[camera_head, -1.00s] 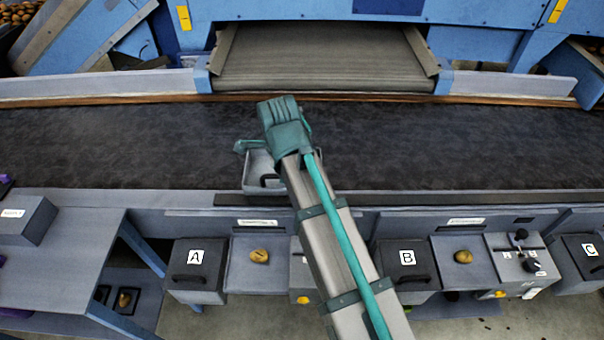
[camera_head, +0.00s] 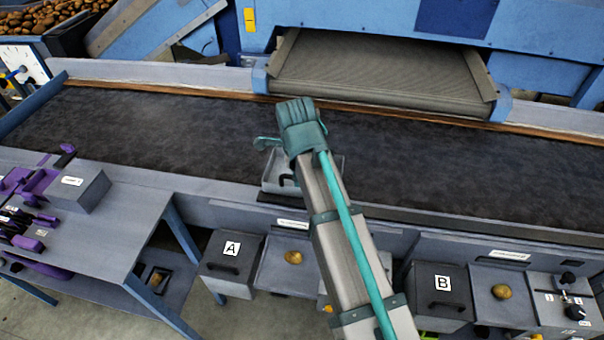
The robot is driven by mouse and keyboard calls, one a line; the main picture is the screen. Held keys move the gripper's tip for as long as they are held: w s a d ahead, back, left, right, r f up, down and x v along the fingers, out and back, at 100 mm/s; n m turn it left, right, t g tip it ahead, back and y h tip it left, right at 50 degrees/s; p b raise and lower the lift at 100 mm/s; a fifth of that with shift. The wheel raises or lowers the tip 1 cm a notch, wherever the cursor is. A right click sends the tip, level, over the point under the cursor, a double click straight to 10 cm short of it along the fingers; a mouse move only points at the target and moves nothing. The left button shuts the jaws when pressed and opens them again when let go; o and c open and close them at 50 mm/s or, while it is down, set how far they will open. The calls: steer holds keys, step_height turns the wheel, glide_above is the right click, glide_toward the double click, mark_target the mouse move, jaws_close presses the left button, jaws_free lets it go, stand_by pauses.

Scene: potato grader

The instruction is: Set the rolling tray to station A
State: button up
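The rolling tray appears to be the shallow light-grey tray (camera_head: 334,180) on the near side of the dark belt, with a dark handle on its front. My arm crosses over it and hides its middle. My gripper (camera_head: 297,113) is above and beyond the tray, with a teal part sticking out to its left. Its fingertips are hidden, so I cannot tell whether it is open or touches the tray. Station A is marked by a grey box labelled A (camera_head: 222,267), below and left of the tray. Station B's box (camera_head: 441,288) is at right.
The dark belt (camera_head: 150,130) is clear left and right of the tray. A side table (camera_head: 120,225) with purple tools stands at left. A potato (camera_head: 293,257) lies beside box A, another (camera_head: 501,291) beside box B. A control panel (camera_head: 566,298) is at lower right.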

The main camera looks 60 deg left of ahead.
steer(key=shift+w, duration=0.1)
steer(key=r, duration=0.4)
steer(key=s+d+r, duration=0.1)
steer(key=r, duration=0.6)
steer(key=shift+s+d+r, duration=0.35)
steer(key=shift+d+r, duration=0.05)
steer(key=shift+w, duration=0.15)
